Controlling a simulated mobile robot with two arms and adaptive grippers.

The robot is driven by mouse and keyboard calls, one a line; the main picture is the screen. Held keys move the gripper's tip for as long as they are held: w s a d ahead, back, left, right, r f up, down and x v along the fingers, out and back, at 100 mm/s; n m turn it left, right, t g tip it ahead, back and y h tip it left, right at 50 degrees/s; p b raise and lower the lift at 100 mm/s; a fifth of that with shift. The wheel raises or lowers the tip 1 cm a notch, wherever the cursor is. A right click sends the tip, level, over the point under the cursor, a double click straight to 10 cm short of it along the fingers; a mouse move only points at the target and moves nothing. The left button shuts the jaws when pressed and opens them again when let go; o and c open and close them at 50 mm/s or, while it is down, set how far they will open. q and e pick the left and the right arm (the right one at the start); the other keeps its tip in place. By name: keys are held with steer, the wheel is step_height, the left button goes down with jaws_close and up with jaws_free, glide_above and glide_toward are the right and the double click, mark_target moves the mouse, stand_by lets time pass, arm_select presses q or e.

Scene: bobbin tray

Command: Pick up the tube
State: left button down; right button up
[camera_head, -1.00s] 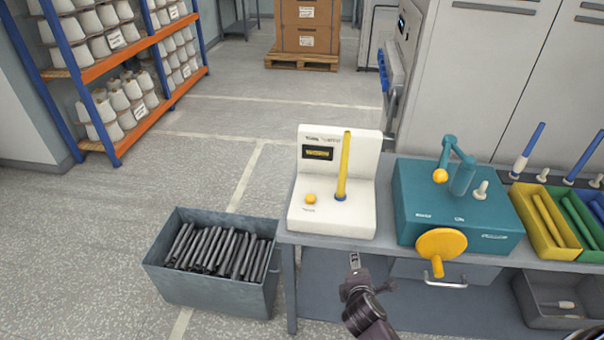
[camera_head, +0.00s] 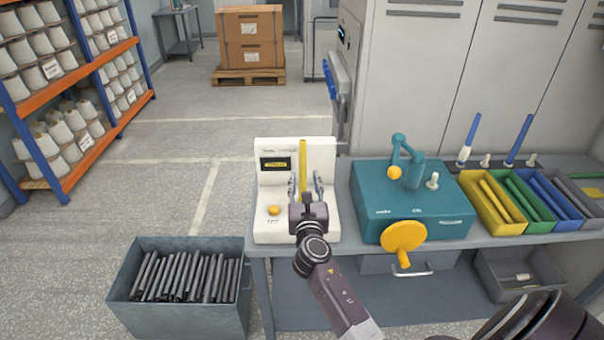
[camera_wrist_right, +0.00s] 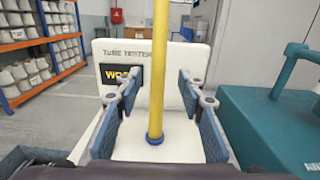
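The yellow tube (camera_head: 303,164) stands upright on the white tube tester (camera_head: 265,190). In the right wrist view the tube (camera_wrist_right: 160,60) rises from a blue ring (camera_wrist_right: 155,138) at its foot. My right gripper (camera_head: 305,183) is open at the tester, with one finger on each side of the tube. In the right wrist view clear gaps show between both fingers (camera_wrist_right: 157,100) and the tube. The tube's lower part is hidden behind the gripper in the head view. My left gripper is not in view.
A teal device (camera_head: 430,222) with a yellow crank (camera_head: 404,237) stands right of the tester. Coloured trays of tubes (camera_head: 498,228) are at the bench's right. A grey bin (camera_head: 178,318) of dark tubes is at lower left. A shelf of cones (camera_head: 75,85) stands far left.

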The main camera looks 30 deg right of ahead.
mark_target(302, 170)
steer(key=x, duration=0.4)
steer(key=shift+w+r, duration=0.3)
steer(key=shift+w+d+f, duration=0.1)
steer(key=shift+w+d, duration=0.15)
steer(key=shift+c, duration=0.2)
jaws_close()
